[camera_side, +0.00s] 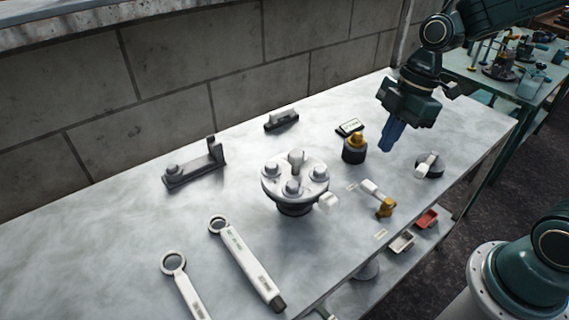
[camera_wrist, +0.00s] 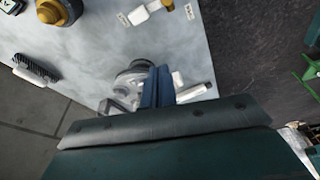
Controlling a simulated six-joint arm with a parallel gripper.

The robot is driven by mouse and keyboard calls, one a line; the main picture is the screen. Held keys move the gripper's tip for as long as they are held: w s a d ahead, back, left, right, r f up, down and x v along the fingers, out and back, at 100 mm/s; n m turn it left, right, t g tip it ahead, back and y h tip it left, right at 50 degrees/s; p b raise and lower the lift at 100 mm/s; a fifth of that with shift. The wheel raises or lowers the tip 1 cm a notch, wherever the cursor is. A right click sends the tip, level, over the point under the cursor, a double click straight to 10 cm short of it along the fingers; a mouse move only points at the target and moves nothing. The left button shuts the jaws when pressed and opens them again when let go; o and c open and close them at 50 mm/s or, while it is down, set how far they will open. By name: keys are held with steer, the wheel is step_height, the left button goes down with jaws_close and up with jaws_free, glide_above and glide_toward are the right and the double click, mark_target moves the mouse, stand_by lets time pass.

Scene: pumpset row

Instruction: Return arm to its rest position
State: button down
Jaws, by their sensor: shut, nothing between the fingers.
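My gripper (camera_side: 391,135) hangs above the right part of the grey worktable (camera_side: 100,236) in the side view, fingers pointing down and shut with nothing between them. In the wrist view its blue fingers (camera_wrist: 157,86) are together in front of a round grey part with a light handle.
A flanged pump body (camera_side: 295,180) with bolts stands mid-table. A dark fitting with a brass top (camera_side: 354,147) is left of my gripper. Two wrenches (camera_side: 246,263) lie at the front. A grey bracket (camera_side: 194,166) and a brush (camera_side: 281,121) lie toward the wall. Small trays (camera_side: 427,218) are at the front edge.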

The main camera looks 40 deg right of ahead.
steer(key=s+d+r+m+t+h, duration=0.1)
steer(key=s+r+m+t, duration=0.1)
steer(key=s+r+m, duration=0.2)
steer(key=s+d+r+m+t+h, duration=0.1)
steer(key=s+r+m, duration=0.4)
steer(key=s+m, duration=0.5)
steer(key=shift+r+m+t+h, duration=0.25)
steer(key=shift+m+t, duration=0.25)
steer(key=shift+t, duration=0.3)
